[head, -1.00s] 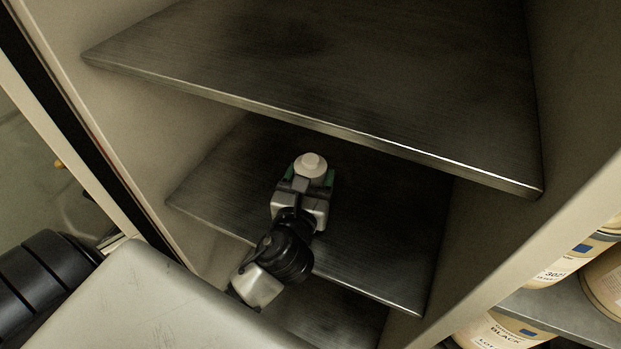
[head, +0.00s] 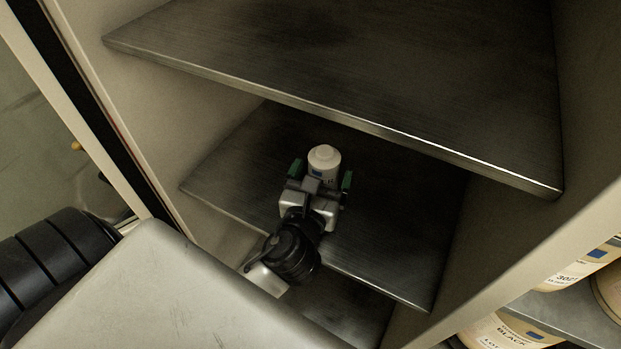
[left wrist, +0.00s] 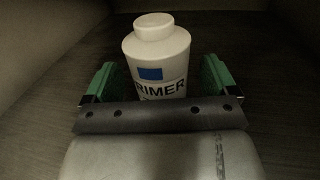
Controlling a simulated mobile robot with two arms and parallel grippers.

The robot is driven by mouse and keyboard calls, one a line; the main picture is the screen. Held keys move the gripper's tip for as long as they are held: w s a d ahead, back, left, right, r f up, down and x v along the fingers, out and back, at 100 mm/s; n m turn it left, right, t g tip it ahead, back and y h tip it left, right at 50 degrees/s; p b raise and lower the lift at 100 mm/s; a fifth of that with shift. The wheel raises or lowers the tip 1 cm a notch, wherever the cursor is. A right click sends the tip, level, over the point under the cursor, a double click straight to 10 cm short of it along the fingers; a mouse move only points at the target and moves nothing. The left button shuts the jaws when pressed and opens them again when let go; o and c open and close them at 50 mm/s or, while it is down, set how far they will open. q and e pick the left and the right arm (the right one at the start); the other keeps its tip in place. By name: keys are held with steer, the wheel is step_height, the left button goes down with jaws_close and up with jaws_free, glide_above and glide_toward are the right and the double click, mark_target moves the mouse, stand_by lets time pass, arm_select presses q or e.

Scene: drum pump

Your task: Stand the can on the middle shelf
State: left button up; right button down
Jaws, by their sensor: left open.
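The can (head: 323,163) is white with a round cap and stands upright on the middle shelf (head: 400,215). In the left wrist view the can (left wrist: 157,55) shows a blue square and the letters "RIMER". My left gripper (head: 320,177) is open, with its green fingers on either side of the can. In the left wrist view a gap shows between the can and each finger of the gripper (left wrist: 158,80). The can's lower part is hidden behind the gripper body. My right gripper is not in view.
An upper shelf (head: 350,70) overhangs the can, and a lower shelf (head: 345,312) lies below. The cabinet's side walls bound the space. The middle shelf is bare around the can. Labelled tins (head: 510,330) stand outside at the lower right.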

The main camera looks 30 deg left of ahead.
arm_select(q)
steer(key=v, duration=0.9)
steer(key=shift+s+b, duration=0.2)
steer(key=shift+b, duration=0.1)
steer(key=shift+s+d+r, duration=0.1)
steer(key=shift+s+d, duration=0.1)
steer(key=shift+s, duration=0.2)
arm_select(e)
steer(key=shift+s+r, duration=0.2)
